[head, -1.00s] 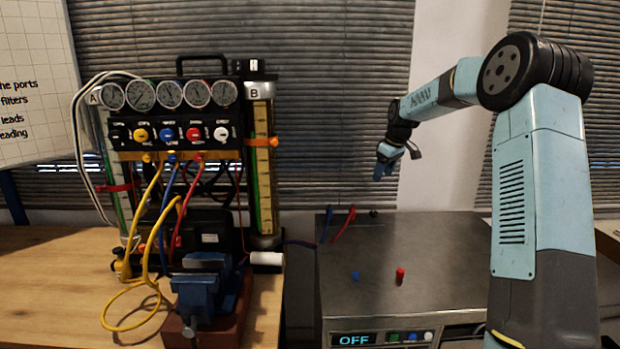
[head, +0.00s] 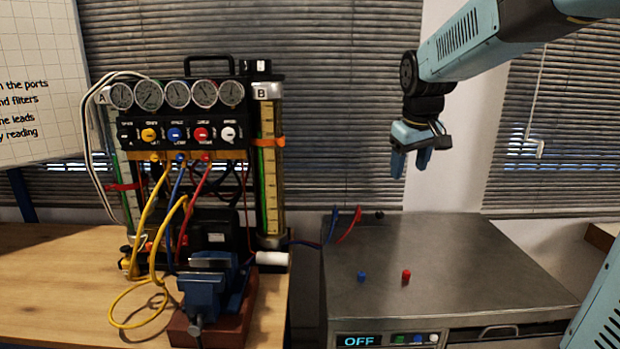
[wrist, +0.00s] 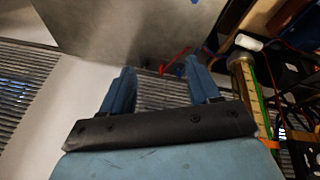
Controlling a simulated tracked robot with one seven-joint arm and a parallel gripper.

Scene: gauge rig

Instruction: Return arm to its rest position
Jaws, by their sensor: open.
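My gripper (head: 410,163) hangs at the end of my blue arm, pointing down, above the back part of the grey metal cabinet (head: 450,260). It is open and empty, well clear of the cabinet top. In the wrist view my gripper (wrist: 158,92) shows two blue fingers spread apart with nothing between them.
A gauge rig (head: 180,130) with hoses stands on the wooden bench at left, a blue vise (head: 210,290) before it. A blue cap (head: 361,276) and a red cap (head: 406,275) stand on the cabinet. Blue and red leads (head: 345,225) rise at its back-left edge. Blinds hang behind.

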